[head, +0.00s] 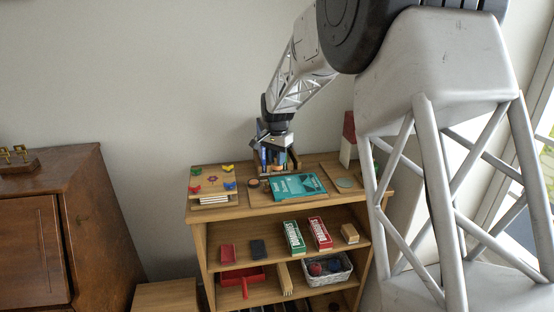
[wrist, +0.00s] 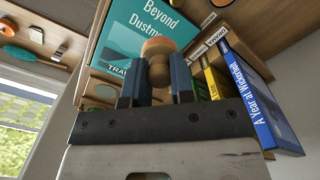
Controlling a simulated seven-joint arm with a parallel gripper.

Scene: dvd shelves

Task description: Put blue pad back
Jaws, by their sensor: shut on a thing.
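My gripper (head: 275,163) is over the top of the shelf unit, close to the upright books. In the wrist view (wrist: 157,85) its fingers are shut on a wooden knob-shaped piece (wrist: 158,62). The lower end of that piece is hidden. A dark blue flat pad (head: 258,249) lies on the middle shelf beside a red one (head: 227,253). A small blue piece (head: 229,185) also sits on the wooden board at top left; I cannot tell which of these is the task's pad.
A teal book (head: 300,186) lies on the shelf top and shows in the wrist view (wrist: 140,35). A blue book (wrist: 262,100) and a yellow book (wrist: 211,78) stand close to my fingers. Green and red boxes (head: 319,233) and a white basket (head: 328,268) fill lower shelves.

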